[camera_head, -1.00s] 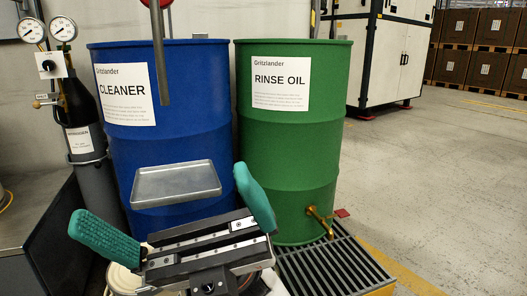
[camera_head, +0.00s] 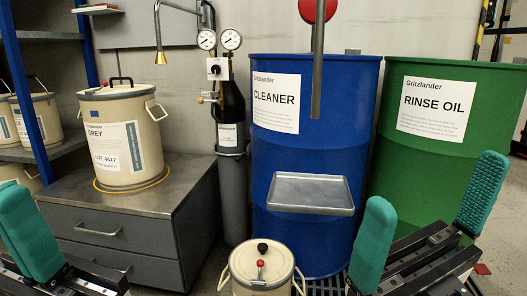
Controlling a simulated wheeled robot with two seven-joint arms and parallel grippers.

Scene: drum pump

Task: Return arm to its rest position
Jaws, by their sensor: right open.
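My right gripper (camera_head: 435,182) is at the lower right of the head view. Its two teal fingers stand wide apart with nothing between them. It is in front of the blue CLEANER drum (camera_head: 268,228) and the green RINSE OIL drum (camera_head: 412,150), and hides their lower parts. My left gripper (camera_head: 20,212) shows at the lower left edge. One teal finger is clear, and a bit of the other shows behind it at the frame's edge. The gap between them is hidden, and I see nothing held there.
A cream pail labelled GREY (camera_head: 118,142) stands on a grey drawer cabinet (camera_head: 170,210). A smaller cream can (camera_head: 262,272) with a red-tipped fitting is low at centre. A dark gas cylinder (camera_head: 231,110) with gauges stands beside the CLEANER drum. A metal tray (camera_head: 312,193) fronts that drum.

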